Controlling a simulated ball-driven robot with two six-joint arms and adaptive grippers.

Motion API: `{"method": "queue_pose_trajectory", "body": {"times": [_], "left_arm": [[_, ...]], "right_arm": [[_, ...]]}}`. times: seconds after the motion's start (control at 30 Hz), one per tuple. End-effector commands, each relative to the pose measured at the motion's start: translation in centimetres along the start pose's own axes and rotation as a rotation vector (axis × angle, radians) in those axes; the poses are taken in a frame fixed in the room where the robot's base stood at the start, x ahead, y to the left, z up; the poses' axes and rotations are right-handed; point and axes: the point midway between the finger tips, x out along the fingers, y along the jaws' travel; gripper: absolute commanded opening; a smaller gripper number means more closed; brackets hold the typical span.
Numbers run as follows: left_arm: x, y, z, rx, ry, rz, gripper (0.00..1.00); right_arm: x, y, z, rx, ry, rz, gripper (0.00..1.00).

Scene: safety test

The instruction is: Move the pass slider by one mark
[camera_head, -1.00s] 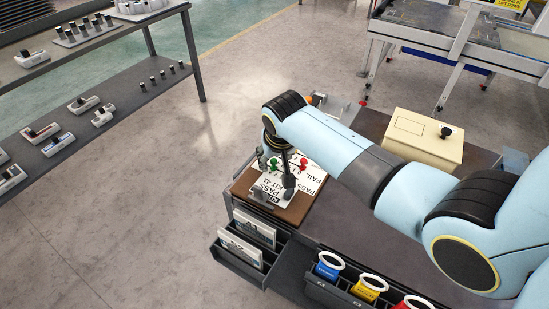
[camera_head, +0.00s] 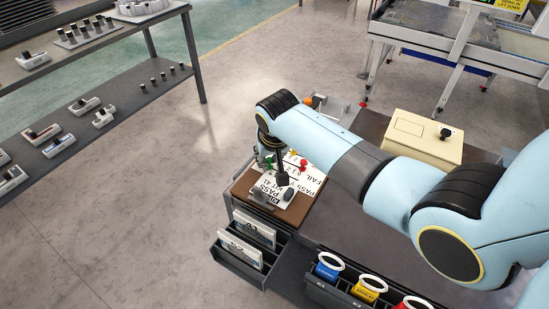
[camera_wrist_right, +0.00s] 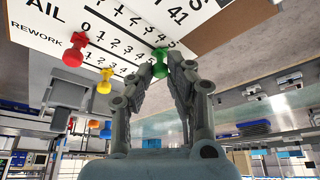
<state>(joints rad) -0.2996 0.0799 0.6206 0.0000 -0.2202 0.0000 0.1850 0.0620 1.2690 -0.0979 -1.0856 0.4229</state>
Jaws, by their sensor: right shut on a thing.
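The green pass slider knob (camera_head: 268,160) stands on a white board (camera_head: 313,186) printed with PASS, FAIL and number scales. My right gripper (camera_head: 270,167) reaches down to it. In the wrist view the fingers (camera_wrist_right: 167,64) are closed around the green knob (camera_wrist_right: 160,56), which shows near the high-number end of the scale. The exact mark is hard to read. The red knob (camera_wrist_right: 73,52) and yellow knob (camera_wrist_right: 105,80) stand apart from the fingers; the red knob (camera_head: 303,163) and yellow knob (camera_head: 292,153) also show in the head view. My left gripper is not in view.
The board lies on a brown panel (camera_head: 297,217) at the bench corner. Below it is a dark tray (camera_head: 228,257) with white cards. A cream box (camera_head: 421,137) with a black knob stands to the right.

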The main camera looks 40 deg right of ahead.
Motion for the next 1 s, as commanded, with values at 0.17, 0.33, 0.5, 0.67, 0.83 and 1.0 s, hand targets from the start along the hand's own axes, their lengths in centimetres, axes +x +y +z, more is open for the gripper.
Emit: {"method": "queue_pose_trajectory", "body": {"times": [0.17, 0.33, 0.5, 0.67, 0.83, 1.0], "left_arm": [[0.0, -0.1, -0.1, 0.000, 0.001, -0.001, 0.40], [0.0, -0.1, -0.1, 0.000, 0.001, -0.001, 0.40], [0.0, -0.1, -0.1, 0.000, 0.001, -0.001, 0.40], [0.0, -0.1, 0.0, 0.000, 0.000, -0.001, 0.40], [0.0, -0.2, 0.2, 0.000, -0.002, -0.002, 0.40], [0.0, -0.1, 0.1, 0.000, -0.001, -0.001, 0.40]], "right_arm": [[0.1, -0.5, -0.5, 0.000, 0.003, -0.003, 0.00], [0.1, -0.6, -0.6, 0.001, 0.005, -0.004, 0.24], [0.1, -0.5, -0.5, 0.001, 0.003, -0.003, 0.40], [0.1, -0.5, -0.5, 0.000, 0.002, -0.002, 0.40], [-0.6, -0.5, -0.5, 0.000, 0.003, -0.002, 0.40], [-3.3, -0.5, -0.4, 0.001, 0.005, -0.004, 0.40]]}}
